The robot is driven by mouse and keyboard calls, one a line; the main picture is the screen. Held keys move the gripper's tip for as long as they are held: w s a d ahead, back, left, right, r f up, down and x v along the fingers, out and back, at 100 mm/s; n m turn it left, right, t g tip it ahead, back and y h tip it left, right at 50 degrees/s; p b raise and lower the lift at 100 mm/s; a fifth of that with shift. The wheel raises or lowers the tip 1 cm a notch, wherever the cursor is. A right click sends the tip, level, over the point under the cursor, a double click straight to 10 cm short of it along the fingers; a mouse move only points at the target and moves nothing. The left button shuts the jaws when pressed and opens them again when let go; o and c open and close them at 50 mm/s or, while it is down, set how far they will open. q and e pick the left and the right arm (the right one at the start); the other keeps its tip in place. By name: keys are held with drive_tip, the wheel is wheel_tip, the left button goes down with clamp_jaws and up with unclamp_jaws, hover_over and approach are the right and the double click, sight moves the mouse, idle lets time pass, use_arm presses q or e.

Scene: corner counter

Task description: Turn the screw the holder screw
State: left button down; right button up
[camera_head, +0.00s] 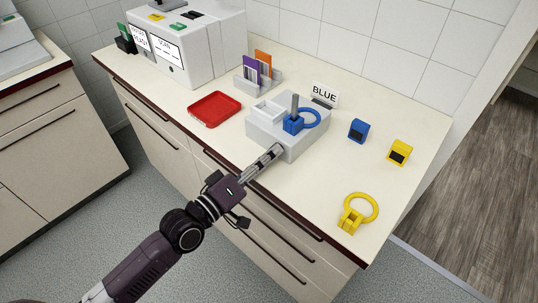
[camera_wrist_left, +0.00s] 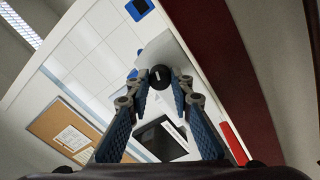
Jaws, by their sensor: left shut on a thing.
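The light grey holder (camera_head: 262,129) stands on the counter, with a blue ring-handled part (camera_head: 293,124) and a grey upright post on top. My left gripper (camera_head: 276,151) reaches the holder's front side from the lower left. In the left wrist view its fingertips (camera_wrist_left: 161,82) close around a round black knob, the holder screw (camera_wrist_left: 160,76), against the grey holder face (camera_wrist_left: 166,48). In the head view the screw is hidden by the fingers. My right gripper is in neither view.
A red tray (camera_head: 215,108) lies left of the holder. A BLUE sign (camera_head: 324,94), a blue block (camera_head: 358,130), a yellow block (camera_head: 400,152) and a yellow ring-handled part (camera_head: 357,214) are to the right. A card rack (camera_head: 262,83) and white machine (camera_head: 190,50) stand behind.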

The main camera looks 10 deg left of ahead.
use_arm(q)
drive_tip(key=shift+f, duration=0.15)
drive_tip(key=c, duration=1.7)
unclamp_jaws()
drive_tip(key=shift+s+a, duration=0.1)
drive_tip(key=shift+s, duration=0.05)
drive_tip(key=v, duration=1.1)
drive_tip(key=shift+s+a, duration=0.2)
drive_tip(key=shift+s, duration=0.15)
